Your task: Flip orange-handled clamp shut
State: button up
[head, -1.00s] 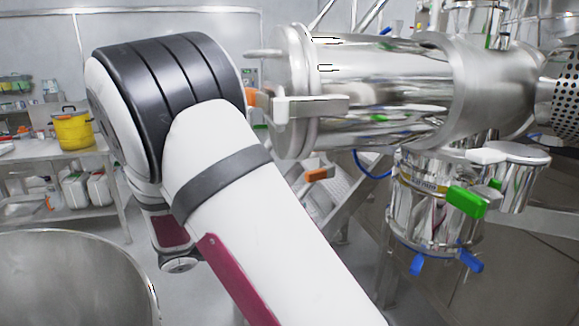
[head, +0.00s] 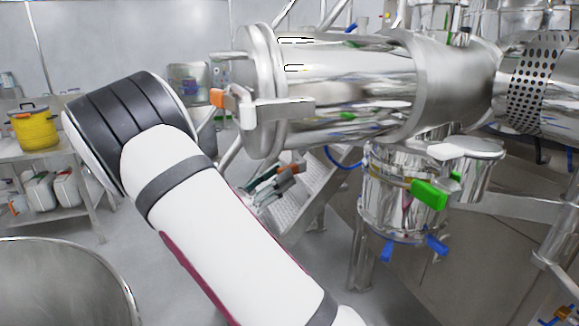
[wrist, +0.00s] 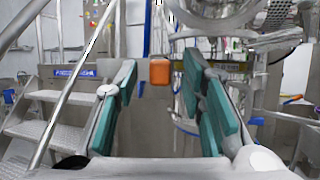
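An orange handle (head: 294,168) shows below the horizontal steel cylinder in the head view, just beyond my gripper (head: 270,186). In the wrist view an orange block-shaped handle (wrist: 159,71) stands ahead, centred in the gap between my teal-padded fingers (wrist: 165,95); it appears to be this same handle. The fingers are spread wide and nothing is between the pads. A second orange tip (head: 217,97) sits on the clamp at the cylinder's left flange (head: 262,92). The hinge and far side of the lower handle are hidden.
The steel cylinder (head: 350,80) hangs above and right of my gripper. A lower vessel (head: 385,200) carries a green handle (head: 429,194) and blue handles (head: 437,245). Metal steps (wrist: 45,130) stand at left in the wrist view. A large bowl (head: 70,275) is at lower left.

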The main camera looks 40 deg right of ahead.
jog(key=shift+x, duration=1.75)
grip_shut()
